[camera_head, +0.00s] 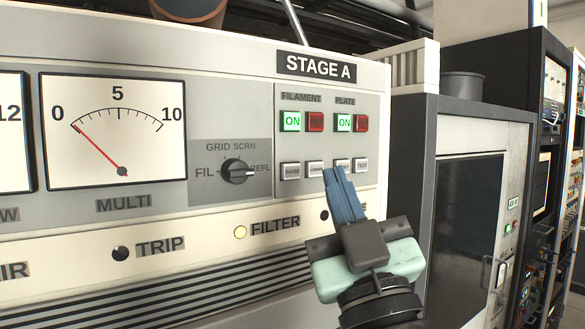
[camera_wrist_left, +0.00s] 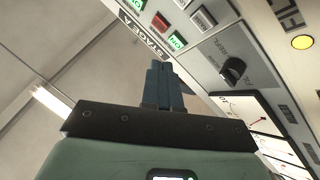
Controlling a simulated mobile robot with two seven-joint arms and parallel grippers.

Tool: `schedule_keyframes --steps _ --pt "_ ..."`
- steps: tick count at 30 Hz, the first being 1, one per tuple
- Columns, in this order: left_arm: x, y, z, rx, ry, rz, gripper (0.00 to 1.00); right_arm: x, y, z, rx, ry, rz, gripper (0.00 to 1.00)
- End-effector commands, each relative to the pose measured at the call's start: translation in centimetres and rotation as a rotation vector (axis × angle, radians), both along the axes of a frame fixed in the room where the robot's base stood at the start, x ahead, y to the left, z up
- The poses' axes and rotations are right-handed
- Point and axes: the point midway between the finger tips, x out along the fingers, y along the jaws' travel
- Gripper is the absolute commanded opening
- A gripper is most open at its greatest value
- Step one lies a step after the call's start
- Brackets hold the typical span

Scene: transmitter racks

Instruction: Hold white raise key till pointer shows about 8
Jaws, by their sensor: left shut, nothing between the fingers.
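A row of small white keys (camera_head: 290,171) sits on the STAGE A panel under the FILAMENT and PLATE buttons. The gripper also shows in the left wrist view (camera_wrist_left: 157,66). The MULTI meter (camera_head: 115,130) has a 0–10 scale, and its red pointer (camera_head: 99,149) stands at about 0. My right gripper is not in view.
A black selector knob (camera_head: 238,171) is left of the keys. A yellow FILTER lamp (camera_head: 240,232) is below. A grey cabinet (camera_head: 470,200) stands to the right.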

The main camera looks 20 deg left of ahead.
Motion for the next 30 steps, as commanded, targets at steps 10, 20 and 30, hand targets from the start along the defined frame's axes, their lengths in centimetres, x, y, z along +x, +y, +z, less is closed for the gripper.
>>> schedule_keyframes --steps 10,20,30 --pt "2.8 3.7 0.1 -0.001 0.000 0.001 0.00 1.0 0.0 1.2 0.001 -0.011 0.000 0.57" --pt "3.6 4.6 0.1 -0.001 0.000 -0.001 0.00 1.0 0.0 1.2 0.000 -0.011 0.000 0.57" --pt "3.5 4.6 0.1 0.000 0.000 -0.001 0.00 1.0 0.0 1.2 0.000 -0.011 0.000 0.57"
